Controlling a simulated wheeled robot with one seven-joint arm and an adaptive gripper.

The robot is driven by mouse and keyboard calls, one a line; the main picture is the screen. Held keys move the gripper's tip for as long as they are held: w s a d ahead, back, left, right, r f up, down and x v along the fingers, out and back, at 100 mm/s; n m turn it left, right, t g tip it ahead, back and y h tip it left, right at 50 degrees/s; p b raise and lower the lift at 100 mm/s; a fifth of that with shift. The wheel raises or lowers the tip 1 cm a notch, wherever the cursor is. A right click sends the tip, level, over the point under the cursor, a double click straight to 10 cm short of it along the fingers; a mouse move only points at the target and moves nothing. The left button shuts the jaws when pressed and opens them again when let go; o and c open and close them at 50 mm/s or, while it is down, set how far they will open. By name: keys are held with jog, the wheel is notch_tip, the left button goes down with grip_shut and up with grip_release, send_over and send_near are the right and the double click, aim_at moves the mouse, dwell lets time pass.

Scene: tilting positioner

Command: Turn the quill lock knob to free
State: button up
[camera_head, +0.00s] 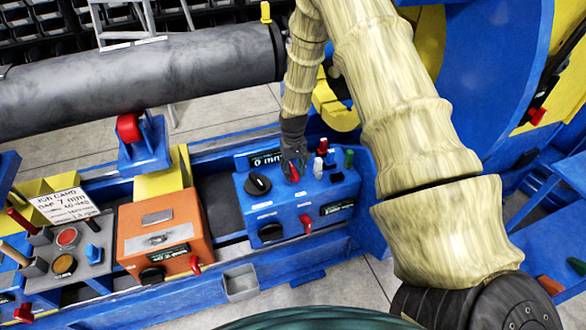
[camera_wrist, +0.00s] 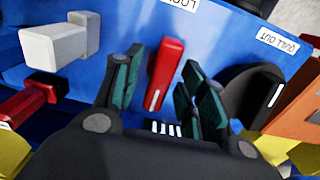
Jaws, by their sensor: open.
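A red bar-shaped knob (camera_wrist: 165,72) stands on the blue control box (camera_head: 240,200), below a partly cut-off label that seems to begin "LOC" (camera_wrist: 180,3). I take it to be the quill lock knob. In the wrist view my gripper (camera_wrist: 163,95) is open, with a dark green-padded finger on each side of the knob and visible gaps to it. In the head view my gripper (camera_head: 293,155) hangs down over the box, and the red knob (camera_head: 293,173) shows at its tips. The knob's base is partly hidden.
A black dial (camera_head: 258,184) sits left of the gripper; it is near the "QUILL OUT" label (camera_wrist: 277,40) in the wrist view. White (camera_head: 318,168), red and green knobs stand close on the right. An orange box (camera_head: 160,235) is further left.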

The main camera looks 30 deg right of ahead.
grip_shut()
dwell(0.3)
jog(key=n, duration=0.4)
jog(key=shift+n, duration=0.4)
jog(key=n, duration=0.4)
jog(key=shift+n+b, duration=0.3)
jog(key=n, duration=0.4)
jog(key=shift+n+p, duration=0.35)
jog(key=shift+n, duration=1.75)
